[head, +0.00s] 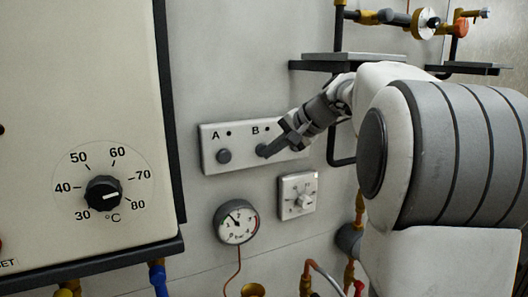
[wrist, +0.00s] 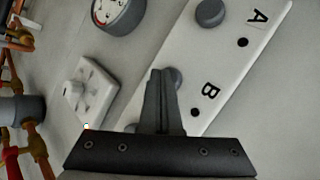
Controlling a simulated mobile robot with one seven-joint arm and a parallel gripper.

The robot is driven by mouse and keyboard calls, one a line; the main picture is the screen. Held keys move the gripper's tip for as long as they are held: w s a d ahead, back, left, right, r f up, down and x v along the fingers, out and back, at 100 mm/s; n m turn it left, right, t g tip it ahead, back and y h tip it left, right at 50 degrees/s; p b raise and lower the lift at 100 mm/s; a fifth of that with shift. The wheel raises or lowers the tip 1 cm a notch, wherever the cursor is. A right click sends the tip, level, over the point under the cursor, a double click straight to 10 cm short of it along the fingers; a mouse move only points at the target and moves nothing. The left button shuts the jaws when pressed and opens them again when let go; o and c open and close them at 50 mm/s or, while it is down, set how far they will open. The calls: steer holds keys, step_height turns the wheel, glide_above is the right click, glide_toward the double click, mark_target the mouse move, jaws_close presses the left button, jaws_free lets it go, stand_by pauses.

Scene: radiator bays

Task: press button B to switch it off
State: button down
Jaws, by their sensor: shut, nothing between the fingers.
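The lamp near the letter B (wrist: 196,112) looks dark in the wrist view. My gripper (wrist: 160,74) is shut and empty. Its fingertips are at button B in both views and overlap it; I cannot tell whether they touch it.
A pressure gauge (head: 236,222) and a white square dial plate (head: 298,195) sit below the panel. A large boiler casing (head: 90,110) with a temperature knob (head: 104,193) stands at the left. Pipes and valves (head: 400,18) run above and below at the right.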

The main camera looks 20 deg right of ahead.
steer(key=shift+s, duration=0.1)
steer(key=shift+s+b, duration=0.5)
steer(key=shift+s, duration=0.3)
steer(key=s+b, duration=0.2)
steer(key=s, duration=0.3)
steer(key=shift+d, duration=0.1)
stand_by(0.4)
